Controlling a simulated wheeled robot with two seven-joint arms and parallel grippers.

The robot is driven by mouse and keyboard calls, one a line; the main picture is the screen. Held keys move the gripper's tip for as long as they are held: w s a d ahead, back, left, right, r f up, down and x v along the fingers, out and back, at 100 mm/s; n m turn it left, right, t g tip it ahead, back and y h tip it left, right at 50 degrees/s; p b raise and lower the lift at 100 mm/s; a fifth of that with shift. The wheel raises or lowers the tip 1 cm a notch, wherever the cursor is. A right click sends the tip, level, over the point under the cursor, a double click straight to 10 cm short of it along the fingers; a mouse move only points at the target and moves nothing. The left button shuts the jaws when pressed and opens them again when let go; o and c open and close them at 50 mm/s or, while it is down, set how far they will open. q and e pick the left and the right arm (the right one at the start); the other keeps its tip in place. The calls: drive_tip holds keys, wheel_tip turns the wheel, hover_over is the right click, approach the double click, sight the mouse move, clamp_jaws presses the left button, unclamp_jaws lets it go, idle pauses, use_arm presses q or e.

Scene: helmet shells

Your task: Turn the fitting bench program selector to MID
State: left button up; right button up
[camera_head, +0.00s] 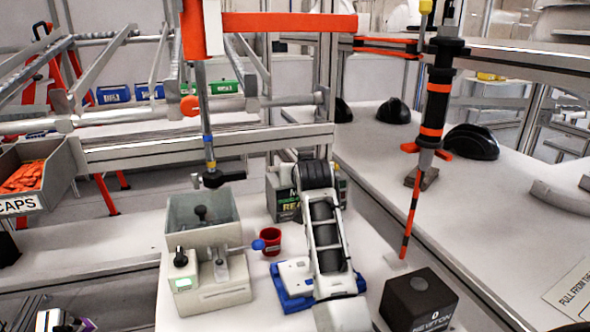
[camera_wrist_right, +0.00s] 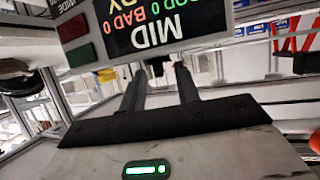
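The fitting bench control box (camera_head: 285,205) stands behind a white and black arm-like structure, which hides part of its display. The same display (camera_wrist_right: 150,25) appears upside down in the right wrist view and reads MID, with a GOOD 0 BAD 0 line. I cannot make out the selector knob; it may be hidden at the fingertips. My right gripper (camera_wrist_right: 160,78) has two dark fingers spread apart, with their tips by the panel edge. I cannot make out my left gripper.
A red button (camera_wrist_right: 72,28) and a green button (camera_wrist_right: 80,55) sit beside the display. A striped tool (camera_head: 432,100) hangs at the right.

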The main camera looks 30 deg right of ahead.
clamp_jaws()
drive_tip(key=shift+w+a+m+g+h, duration=0.1)
drive_tip(key=shift+m+g+h, duration=0.3)
drive_tip(key=shift+m+h, duration=0.35)
drive_tip(key=shift+r, duration=0.1)
unclamp_jaws()
